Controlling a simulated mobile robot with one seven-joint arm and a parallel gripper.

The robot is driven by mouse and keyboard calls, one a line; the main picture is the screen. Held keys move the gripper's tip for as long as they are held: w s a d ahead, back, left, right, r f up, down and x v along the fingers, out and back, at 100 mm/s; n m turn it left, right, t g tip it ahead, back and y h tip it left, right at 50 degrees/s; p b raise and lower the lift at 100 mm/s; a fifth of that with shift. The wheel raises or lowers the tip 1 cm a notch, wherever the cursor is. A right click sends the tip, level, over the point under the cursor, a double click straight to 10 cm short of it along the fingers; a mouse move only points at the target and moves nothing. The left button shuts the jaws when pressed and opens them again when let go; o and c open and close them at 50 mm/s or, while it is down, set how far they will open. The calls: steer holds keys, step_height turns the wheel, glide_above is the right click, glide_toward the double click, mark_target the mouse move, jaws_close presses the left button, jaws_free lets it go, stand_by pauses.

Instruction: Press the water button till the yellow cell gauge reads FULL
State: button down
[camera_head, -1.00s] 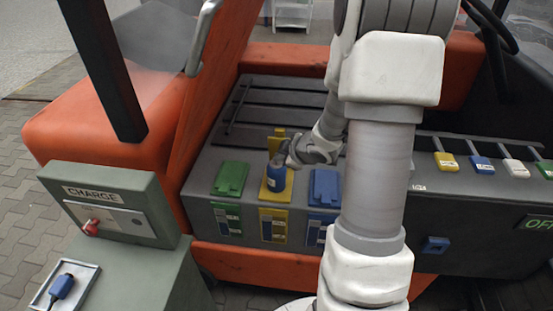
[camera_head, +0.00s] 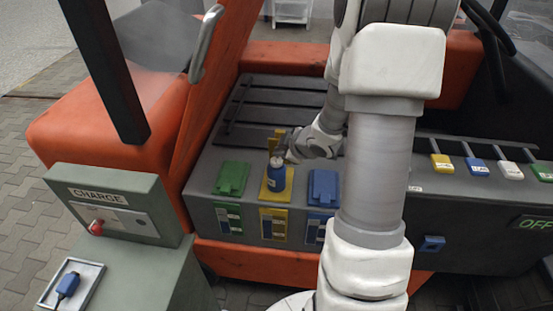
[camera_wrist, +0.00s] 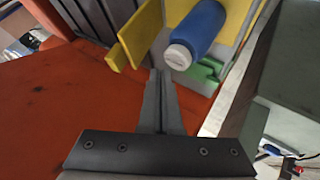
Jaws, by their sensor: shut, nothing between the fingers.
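A blue bottle (camera_head: 277,178) with a pale round top stands upright at the yellow cell (camera_head: 268,195), whose yellow lid (camera_head: 279,135) is raised behind it. The pale top (camera_wrist: 179,56) faces the wrist camera and looks like the water button; I see no label. My gripper (camera_wrist: 158,72) is shut and empty, its fingertips close beside the pale top in that view. I cannot tell whether they touch it. In the head view my gripper (camera_head: 283,150) is just above and right of the bottle.
Green (camera_head: 231,178) and blue (camera_head: 323,188) lids flank the yellow cell. A grey CHARGE box (camera_head: 115,205) stands at the left, with a blue plug (camera_head: 68,284) below it. An orange body panel (camera_wrist: 60,110) lies close under the gripper.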

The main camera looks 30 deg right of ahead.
mark_target(280, 162)
steer(key=shift+r+p, duration=2.35)
steer(key=shift+r, duration=0.15)
steer(key=shift+f, duration=0.1)
